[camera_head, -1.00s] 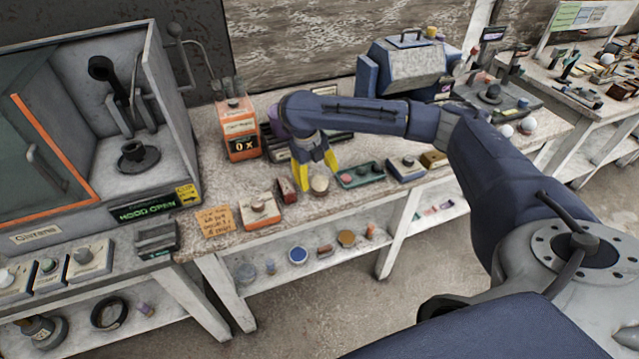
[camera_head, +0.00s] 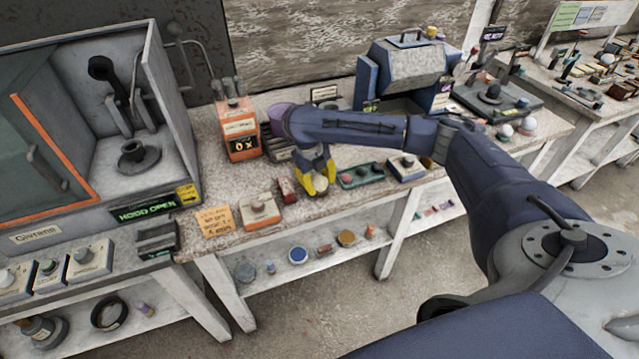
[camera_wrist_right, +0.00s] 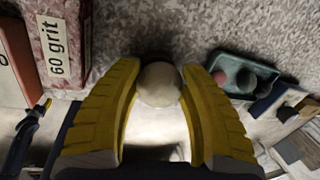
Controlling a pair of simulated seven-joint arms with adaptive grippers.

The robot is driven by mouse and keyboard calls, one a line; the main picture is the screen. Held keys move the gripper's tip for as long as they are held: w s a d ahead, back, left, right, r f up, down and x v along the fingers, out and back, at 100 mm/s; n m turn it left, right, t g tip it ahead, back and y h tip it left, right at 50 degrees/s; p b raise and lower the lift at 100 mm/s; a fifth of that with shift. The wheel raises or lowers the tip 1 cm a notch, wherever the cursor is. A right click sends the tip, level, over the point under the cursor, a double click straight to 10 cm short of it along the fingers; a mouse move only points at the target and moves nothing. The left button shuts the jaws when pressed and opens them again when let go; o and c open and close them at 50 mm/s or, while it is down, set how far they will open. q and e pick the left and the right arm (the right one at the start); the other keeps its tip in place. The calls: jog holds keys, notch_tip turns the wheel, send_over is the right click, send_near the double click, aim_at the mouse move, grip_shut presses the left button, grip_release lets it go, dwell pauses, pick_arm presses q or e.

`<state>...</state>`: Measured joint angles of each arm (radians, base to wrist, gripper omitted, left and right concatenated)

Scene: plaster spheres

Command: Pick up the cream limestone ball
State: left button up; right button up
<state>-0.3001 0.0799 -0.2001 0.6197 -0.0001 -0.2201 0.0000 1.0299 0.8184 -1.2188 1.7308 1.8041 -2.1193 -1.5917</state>
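The cream limestone ball (camera_head: 319,184) is near the front edge of the long speckled bench (camera_head: 325,205). It also shows in the right wrist view (camera_wrist_right: 160,84) as a pale, smooth sphere between the yellow fingertips. My right gripper (camera_head: 319,181) reaches down over it, with one finger on each side. In the wrist view both fingers (camera_wrist_right: 160,88) appear to touch the ball's sides, so the gripper looks shut on it. The ball appears still down at the bench top. My left gripper is not in view.
A red block marked 60 grit (camera_wrist_right: 65,45) stands just left of the gripper, and a green tray with balls (camera_head: 361,174) lies just right. The hood (camera_head: 95,110) stands at far left.

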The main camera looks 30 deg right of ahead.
aim_at(319, 177)
jog(key=c, duration=0.6)
jog(key=shift+r, duration=0.1)
jog(key=shift+c, duration=0.2)
notch_tip(319, 177, up, 20)
dwell(0.4)
jog(key=o, duration=0.7)
grip_shut()
